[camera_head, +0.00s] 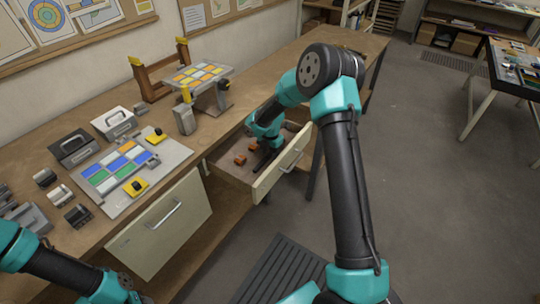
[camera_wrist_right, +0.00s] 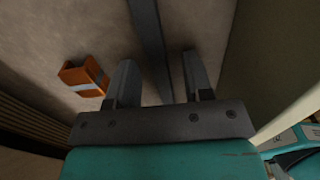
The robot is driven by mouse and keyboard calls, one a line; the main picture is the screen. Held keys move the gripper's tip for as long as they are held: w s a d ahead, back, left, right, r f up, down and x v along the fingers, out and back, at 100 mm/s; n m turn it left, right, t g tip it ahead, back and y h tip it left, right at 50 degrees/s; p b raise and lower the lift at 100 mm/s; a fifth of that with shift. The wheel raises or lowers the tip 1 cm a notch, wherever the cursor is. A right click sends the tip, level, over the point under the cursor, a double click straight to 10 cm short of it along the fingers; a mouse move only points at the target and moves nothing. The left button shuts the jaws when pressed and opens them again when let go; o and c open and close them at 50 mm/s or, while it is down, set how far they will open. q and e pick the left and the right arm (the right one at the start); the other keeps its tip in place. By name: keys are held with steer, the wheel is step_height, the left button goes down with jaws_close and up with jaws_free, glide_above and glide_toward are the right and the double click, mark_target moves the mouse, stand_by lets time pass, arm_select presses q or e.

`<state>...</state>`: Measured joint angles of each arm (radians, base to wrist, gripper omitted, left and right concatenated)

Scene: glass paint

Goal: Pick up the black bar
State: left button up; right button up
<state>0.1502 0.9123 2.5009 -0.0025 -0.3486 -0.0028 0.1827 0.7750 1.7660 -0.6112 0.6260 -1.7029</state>
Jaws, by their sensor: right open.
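The black bar (camera_wrist_right: 150,38) lies lengthwise on the drawer floor in the right wrist view. It runs from the top edge down between the two fingers. My right gripper (camera_wrist_right: 160,72) is open, with one finger on each side of the bar and gaps showing on both sides. In the head view my right gripper (camera_head: 264,160) reaches down into the open drawer (camera_head: 284,172); there I cannot clearly separate the bar from the dark fingers. My left arm shows at the bottom left, but its fingertips are out of view.
An orange block (camera_wrist_right: 84,75) with a pale band lies left of my right gripper. Two orange pieces show in the drawer in the head view (camera_head: 240,159). Drawer walls flank the gripper closely. The workbench above holds a panel of coloured tiles (camera_head: 160,173) and a raised stand (camera_head: 222,74).

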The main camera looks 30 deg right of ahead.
mark_target(270, 153)
jaws_close()
steer(key=shift+r, duration=0.1)
stand_by(0.4)
step_height(270, 153, up, 10)
stand_by(0.5)
stand_by(0.5)
steer(key=shift+r, duration=1.4)
